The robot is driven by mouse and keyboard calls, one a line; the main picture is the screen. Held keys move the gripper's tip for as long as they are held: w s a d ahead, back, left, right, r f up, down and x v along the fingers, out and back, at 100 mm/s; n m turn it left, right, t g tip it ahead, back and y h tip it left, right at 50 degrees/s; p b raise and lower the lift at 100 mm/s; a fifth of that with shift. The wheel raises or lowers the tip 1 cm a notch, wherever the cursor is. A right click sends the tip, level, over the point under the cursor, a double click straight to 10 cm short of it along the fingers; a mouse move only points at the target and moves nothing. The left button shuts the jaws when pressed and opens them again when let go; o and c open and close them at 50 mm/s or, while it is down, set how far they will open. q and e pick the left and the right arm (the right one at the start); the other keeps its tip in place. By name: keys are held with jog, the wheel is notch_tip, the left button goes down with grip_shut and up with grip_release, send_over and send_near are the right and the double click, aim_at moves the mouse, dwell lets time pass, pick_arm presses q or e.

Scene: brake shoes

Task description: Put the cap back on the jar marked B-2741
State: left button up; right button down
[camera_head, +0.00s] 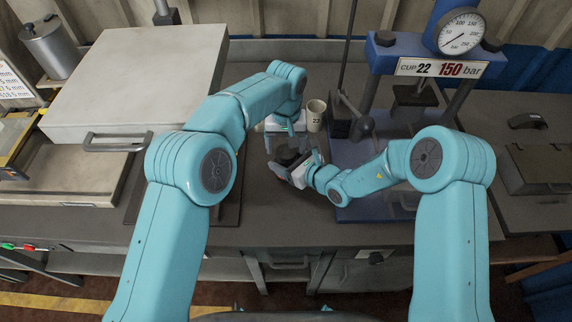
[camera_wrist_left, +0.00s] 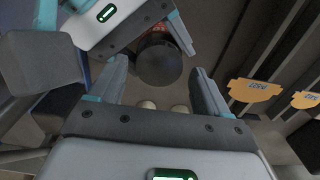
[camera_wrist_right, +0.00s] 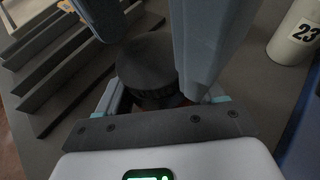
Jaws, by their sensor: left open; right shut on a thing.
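A reddish-brown jar is held in my right gripper (camera_head: 297,164); its body shows in the left wrist view (camera_wrist_left: 181,36), and its label cannot be read. A round black cap (camera_wrist_right: 147,60) is at the top of the jar, and it also shows in the left wrist view (camera_wrist_left: 158,65). It appears to rest on the jar; whether it is fully seated cannot be told. My left gripper (camera_head: 287,147) is open above, its fingers on either side of the cap. Both fingers also show in the left wrist view (camera_wrist_left: 158,75).
A pale cup (camera_head: 316,114) marked 23 (camera_wrist_right: 297,32) stands close behind the grippers. A blue press (camera_head: 385,58) with a gauge stands right. A large pale box (camera_head: 130,80) is left. Slotted dark racks (camera_wrist_right: 60,60) and yellow tags (camera_wrist_left: 254,90) are near.

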pick_arm(q)
notch_tip(320, 180, up, 4)
jog(key=shift+s+d+f, duration=0.15)
jog(key=shift+f, duration=0.05)
pick_arm(e)
jog(key=shift+s, duration=0.1)
pick_arm(q)
jog(key=shift+r, duration=0.15)
jog(key=shift+c, duration=1.4)
notch_tip(320, 180, up, 3)
jog(key=shift+r, duration=0.15)
notch_tip(320, 180, down, 8)
jog(key=shift+f, duration=0.1)
